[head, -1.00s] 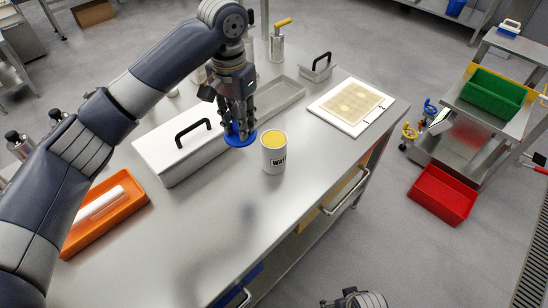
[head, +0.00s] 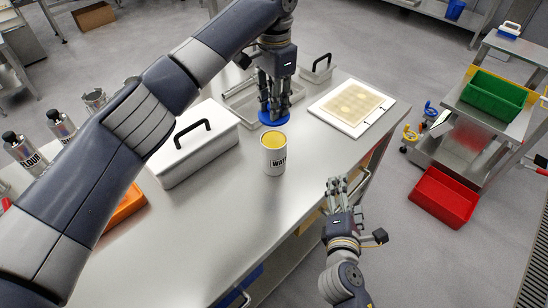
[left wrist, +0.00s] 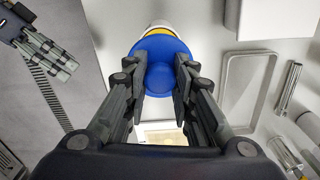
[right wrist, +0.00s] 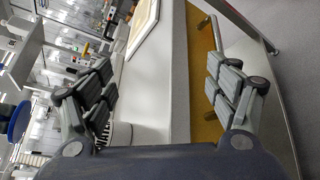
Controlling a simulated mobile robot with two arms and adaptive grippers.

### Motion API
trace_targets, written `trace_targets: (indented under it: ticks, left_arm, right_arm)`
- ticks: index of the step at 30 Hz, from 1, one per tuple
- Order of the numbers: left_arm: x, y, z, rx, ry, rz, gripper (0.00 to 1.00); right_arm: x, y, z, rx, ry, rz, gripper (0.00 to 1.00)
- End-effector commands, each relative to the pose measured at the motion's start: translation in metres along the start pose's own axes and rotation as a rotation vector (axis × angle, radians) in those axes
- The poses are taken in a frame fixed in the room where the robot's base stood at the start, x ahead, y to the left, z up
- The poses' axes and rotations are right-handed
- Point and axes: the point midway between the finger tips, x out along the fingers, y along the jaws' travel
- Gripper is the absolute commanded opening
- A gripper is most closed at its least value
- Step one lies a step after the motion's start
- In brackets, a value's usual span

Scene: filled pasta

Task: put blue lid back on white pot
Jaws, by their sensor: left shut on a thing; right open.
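The blue lid (head: 273,118) is a round disc held between the fingers of my left gripper (head: 273,104), which is shut on it. In the left wrist view the lid (left wrist: 158,62) lies between the two fingers (left wrist: 160,82) and partly covers the white pot (left wrist: 160,27). In the head view the white pot (head: 273,160) stands upright on the table with its yellow contents showing and dark lettering on its side. The lid is just behind its rim and apart from it. My right gripper (head: 337,184) is open and empty beyond the table's front right edge.
A white box with a black handle (head: 200,157) is left of the pot. A metal tray (head: 238,98) and a small lidded container (head: 317,76) are behind. A white board with pasta sheet (head: 372,124) lies right. The table's front is clear (head: 215,225).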

Motion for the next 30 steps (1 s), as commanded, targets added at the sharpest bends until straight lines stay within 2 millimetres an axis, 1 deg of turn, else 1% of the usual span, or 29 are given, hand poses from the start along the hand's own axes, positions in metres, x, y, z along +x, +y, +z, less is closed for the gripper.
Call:
trace_targets:
  ticks: [1, 3, 6, 9, 12, 15, 18, 27, 30]
  left_arm:
    - [0.000, 0.000, -0.001, 0.002, 0.000, 0.000, 0.00]
    - [0.000, 0.000, -0.001, 0.004, 0.000, 0.000, 0.00]
    - [0.000, 0.000, -0.001, 0.005, 0.000, 0.000, 0.00]
    - [0.000, 0.000, -0.001, 0.006, 0.000, 0.000, 0.00]
    - [0.000, 0.000, -0.001, 0.006, 0.000, 0.000, 0.00]
    - [0.000, 0.000, -0.001, 0.006, 0.000, 0.000, 0.00]
    - [0.000, 0.000, -0.001, 0.006, 0.000, 0.000, 0.00]
    - [0.000, 0.000, -0.001, 0.005, 0.000, 0.000, 0.00]
    - [0.000, 0.000, -0.001, 0.005, 0.000, 0.000, 0.00]
  right_arm:
    - [0.002, 0.016, -0.011, -0.126, 0.006, 0.068, 0.81]
    - [0.002, 0.037, -0.028, -0.309, 0.010, 0.163, 0.81]
    - [-0.001, 0.062, -0.056, -0.554, 0.012, 0.291, 0.81]
    - [-0.007, 0.080, -0.082, -0.757, 0.009, 0.399, 0.81]
    - [-0.013, 0.090, -0.102, -0.907, 0.004, 0.478, 0.81]
    - [-0.017, 0.096, -0.115, -0.995, 0.001, 0.528, 0.81]
    - [-0.019, 0.098, -0.121, -1.036, -0.002, 0.549, 0.81]
    - [-0.019, 0.098, -0.121, -1.040, -0.003, 0.551, 0.81]
    - [-0.016, 0.100, -0.122, -1.038, -0.003, 0.550, 0.81]
